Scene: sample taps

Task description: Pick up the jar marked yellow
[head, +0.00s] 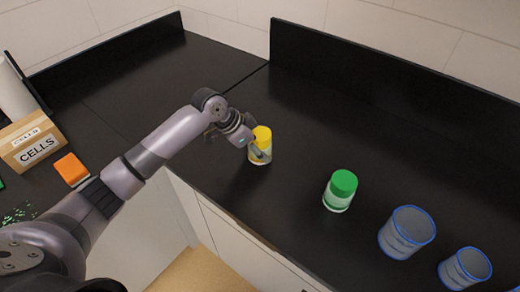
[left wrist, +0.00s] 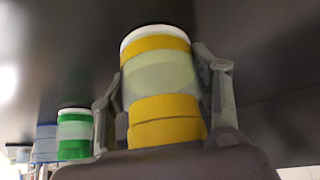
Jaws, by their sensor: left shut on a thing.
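The jar marked yellow (head: 262,140) has a yellow lid and a clear body, and is at the black counter near its front edge in the head view. My left gripper (head: 256,152) is at the jar and shut on it. In the left wrist view the yellow-banded jar (left wrist: 162,80) fills the middle, with a finger of my left gripper (left wrist: 160,95) on each side. I cannot tell whether the jar touches the counter. My right gripper is not in view.
A jar with a green lid (head: 341,188) stands to the right on the counter (head: 310,120). Two blue-rimmed grey cups (head: 405,232) (head: 465,268) stand further right. A cardboard box labelled CELLS (head: 32,142) and an orange-topped box (head: 71,168) are at the left.

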